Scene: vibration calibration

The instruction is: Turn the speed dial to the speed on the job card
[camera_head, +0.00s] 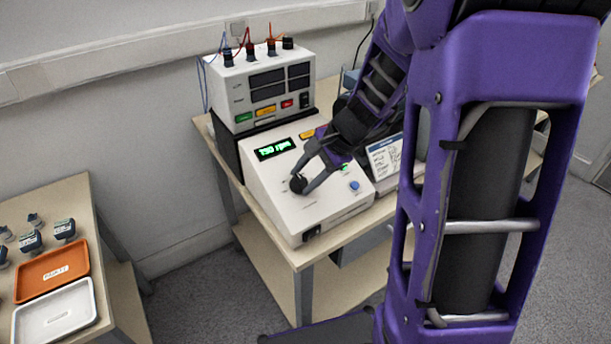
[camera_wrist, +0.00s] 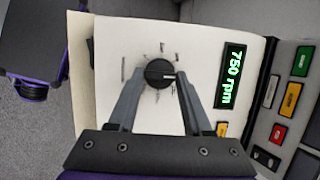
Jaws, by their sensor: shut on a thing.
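The speed dial (camera_wrist: 157,72) is a round black knob with a pale pointer line, on the sloped front of a white console (camera_head: 262,186). My gripper (camera_head: 303,183) is shut on the dial, one finger on each side; in the wrist view the fingertips (camera_wrist: 157,80) touch it at its edges. The green display (camera_wrist: 231,75) on the console reads 750 rpm; it also shows in the head view (camera_head: 275,149). A job card (camera_head: 384,156) with blue heading stands right of the console, partly behind my arm; its text is too small to read.
A blue button (camera_head: 354,186) and a green one sit right of the dial. A taller instrument (camera_head: 265,88) with cables stands behind the console. At left, a side table holds an orange tray (camera_head: 50,271), a white tray (camera_head: 55,313) and several small sensors.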

